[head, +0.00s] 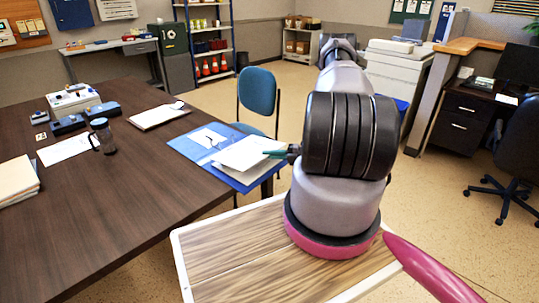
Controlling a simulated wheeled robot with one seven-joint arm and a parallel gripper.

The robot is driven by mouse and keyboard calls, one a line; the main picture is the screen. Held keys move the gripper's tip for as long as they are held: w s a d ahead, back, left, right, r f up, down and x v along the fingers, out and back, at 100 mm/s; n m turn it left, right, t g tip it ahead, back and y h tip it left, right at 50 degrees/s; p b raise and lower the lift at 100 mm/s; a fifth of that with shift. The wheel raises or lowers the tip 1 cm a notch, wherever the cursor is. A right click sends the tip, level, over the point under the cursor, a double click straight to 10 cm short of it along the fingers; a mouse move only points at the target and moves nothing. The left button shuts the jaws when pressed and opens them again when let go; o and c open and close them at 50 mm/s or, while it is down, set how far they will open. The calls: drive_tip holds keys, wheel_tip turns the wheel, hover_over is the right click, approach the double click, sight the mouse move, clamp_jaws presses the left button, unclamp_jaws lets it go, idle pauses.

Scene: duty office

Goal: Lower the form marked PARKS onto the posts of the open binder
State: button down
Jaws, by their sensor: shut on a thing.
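The open blue binder (182,147) lies at the right edge of the dark table, with a white sheet on its left side and thin metal posts near its middle. A white form (243,153) is over the binder's right side; its marking is not readable from here. My gripper (275,153) is at the form's right edge, shut on it, mostly hidden behind my arm. I cannot tell how far the form is above the binder or whether its holes line up with the posts.
The dark table (120,190) carries a clipboard (157,116), a dark mug (103,136), a loose sheet (66,148) and a paper stack (17,179). A blue chair (258,92) stands close behind the binder.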

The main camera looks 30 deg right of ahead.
drive_tip(key=shift+f, duration=0.7)
idle(0.3)
drive_tip(key=c, duration=0.9)
unclamp_jaws()
drive_tip(key=shift+c, duration=0.2)
drive_tip(key=v, duration=1)
drive_tip(key=shift+s+d, duration=0.25)
drive_tip(key=shift+d, duration=0.05)
